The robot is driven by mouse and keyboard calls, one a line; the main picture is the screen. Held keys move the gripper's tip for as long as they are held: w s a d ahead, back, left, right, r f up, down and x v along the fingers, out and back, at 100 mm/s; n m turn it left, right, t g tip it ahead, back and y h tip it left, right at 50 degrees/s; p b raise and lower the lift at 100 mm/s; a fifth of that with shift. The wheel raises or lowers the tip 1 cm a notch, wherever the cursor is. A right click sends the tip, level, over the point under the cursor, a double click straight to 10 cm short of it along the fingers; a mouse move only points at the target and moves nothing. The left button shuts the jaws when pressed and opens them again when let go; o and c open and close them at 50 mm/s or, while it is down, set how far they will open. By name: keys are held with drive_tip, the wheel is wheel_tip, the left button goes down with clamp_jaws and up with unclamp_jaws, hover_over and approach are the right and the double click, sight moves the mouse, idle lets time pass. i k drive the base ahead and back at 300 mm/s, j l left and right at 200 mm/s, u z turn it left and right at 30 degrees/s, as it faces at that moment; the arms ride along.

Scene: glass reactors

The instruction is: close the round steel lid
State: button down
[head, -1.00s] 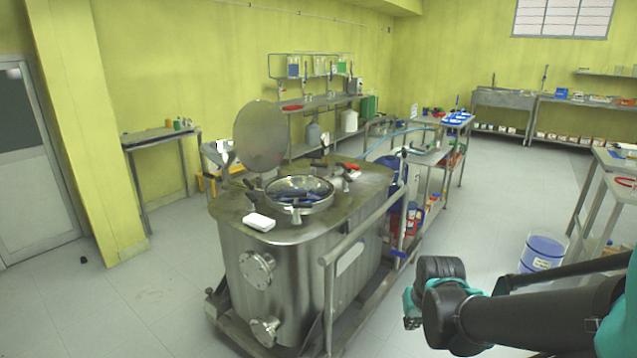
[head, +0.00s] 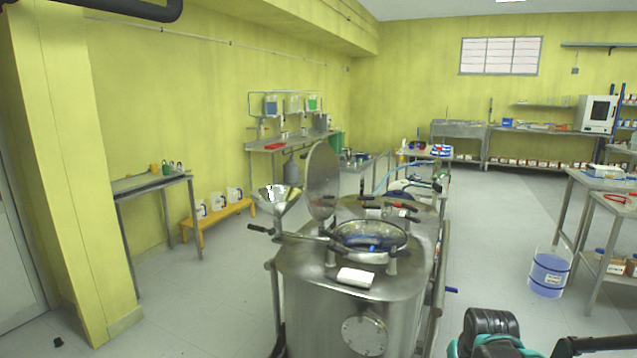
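The round steel lid (head: 322,180) stands open, roughly upright, at the left rim of the steel reactor tank (head: 310,272). I see it at a slant, as a narrow oval. The round opening (head: 370,235) beside it is uncovered, with a shiny rim and something blue inside or reflected in it. Clamp-like handles stand around the opening. Part of my arm shows at the bottom right, apart from the tank. My gripper is not in view.
A white block (head: 355,278) lies on the tank top's front. A steel funnel (head: 276,197) stands left of the lid. A blue bucket (head: 548,273) stands on the floor at right. A side table (head: 150,183) is at left.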

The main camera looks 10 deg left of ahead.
sight(321, 171)
drive_tip(key=j+z, duration=0.45)
drive_tip(key=j, duration=2.3)
drive_tip(key=i, duration=0.05)
